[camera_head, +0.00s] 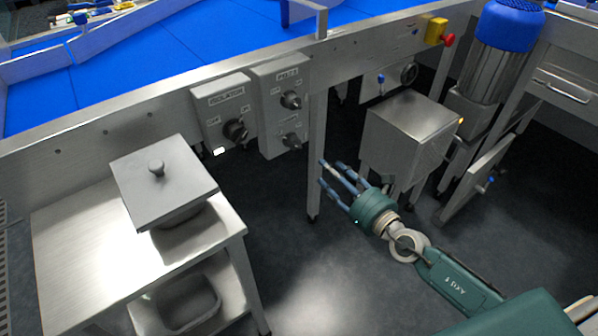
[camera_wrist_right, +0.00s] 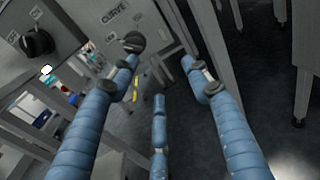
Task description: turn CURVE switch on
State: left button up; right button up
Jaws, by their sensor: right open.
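The CURVE switch is a dark round knob (camera_wrist_right: 134,42) below a CURVE label on a grey box in the right wrist view. In the head view it appears as the lower knob (camera_head: 291,140) on the right-hand switch box. Whether it points to on or off is too small to tell. My right gripper (camera_head: 328,172) is open and empty, its blue fingers spread, right of and below the box. In the right wrist view the gripper (camera_wrist_right: 160,75) has its left fingertip overlapping the area just below the knob; I cannot tell contact. My left gripper is not in view.
An upper knob (camera_head: 291,99) shares the box. The ISOLATOR box (camera_head: 222,107) is just left. A table leg (camera_head: 316,150) stands between boxes and gripper. A steel cart (camera_head: 75,230) with a lidded pot (camera_head: 165,180) is at left; a metal cabinet (camera_head: 408,135) is at right.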

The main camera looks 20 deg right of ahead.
aim_at(298, 147)
jog(key=w+a+r+n, duration=0.1)
jog(key=w+a+r+n+y, duration=0.1)
jog(key=w+a, duration=0.1)
jog(key=w+a+r+n, duration=0.1)
jog(key=shift+w+a+n+b, duration=0.2)
jog(key=shift+n+b, duration=0.1)
jog(key=shift+b, duration=0.1)
jog(key=x, duration=0.5)
jog(key=shift+b, duration=0.35)
jog(key=shift+w+a, duration=0.15)
jog(key=shift+w, duration=0.2)
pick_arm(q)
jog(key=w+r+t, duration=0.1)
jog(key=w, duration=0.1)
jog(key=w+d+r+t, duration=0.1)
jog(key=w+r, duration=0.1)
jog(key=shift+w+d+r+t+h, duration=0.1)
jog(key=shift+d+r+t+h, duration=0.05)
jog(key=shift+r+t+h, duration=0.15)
pick_arm(e)
jog(key=c, duration=1.1)
